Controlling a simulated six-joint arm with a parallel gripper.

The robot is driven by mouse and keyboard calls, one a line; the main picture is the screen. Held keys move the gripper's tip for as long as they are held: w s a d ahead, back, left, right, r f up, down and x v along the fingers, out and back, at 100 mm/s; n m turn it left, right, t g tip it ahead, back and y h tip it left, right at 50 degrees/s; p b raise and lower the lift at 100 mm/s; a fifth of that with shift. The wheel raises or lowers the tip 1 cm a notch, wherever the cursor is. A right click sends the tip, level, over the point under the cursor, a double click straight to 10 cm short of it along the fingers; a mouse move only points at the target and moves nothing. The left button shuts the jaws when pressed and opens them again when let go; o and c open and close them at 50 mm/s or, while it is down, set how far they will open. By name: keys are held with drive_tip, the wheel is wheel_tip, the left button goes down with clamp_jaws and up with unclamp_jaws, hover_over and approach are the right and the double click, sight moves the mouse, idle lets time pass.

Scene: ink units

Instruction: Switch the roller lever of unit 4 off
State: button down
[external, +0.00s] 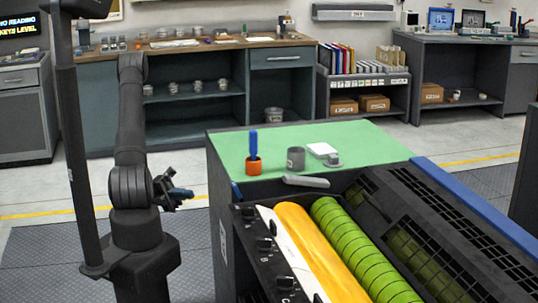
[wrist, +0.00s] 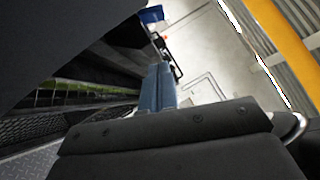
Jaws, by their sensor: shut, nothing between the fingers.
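My gripper (external: 182,193) hangs left of the ink unit in the external view, apart from it and clear of the levers. Its two blue fingers lie together, shut and empty, in the wrist view (wrist: 157,88). The ink unit's black side panel (external: 262,262) carries several small dark levers or knobs, including an upper one (external: 248,212), a middle one (external: 265,244) and a lower one (external: 285,283). Their labels are too small to read, so I cannot tell which is unit 4's roller lever or how it is set.
A yellow roller (external: 320,250) and a green roller (external: 350,240) lie beside the panel. A dark grille cover (external: 440,230) stands right of them. An orange cup (external: 253,167), a grey mug (external: 296,158) and a grey handle (external: 306,181) are on or by the green mat (external: 370,145).

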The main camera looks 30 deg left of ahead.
drive_tip(key=w+x, duration=0.2)
drive_tip(key=x, duration=1)
drive_tip(key=shift+w+d+r, duration=0.2)
drive_tip(key=shift+d, duration=0.05)
idle(0.7)
drive_tip(key=shift+w, duration=0.1)
idle(0.3)
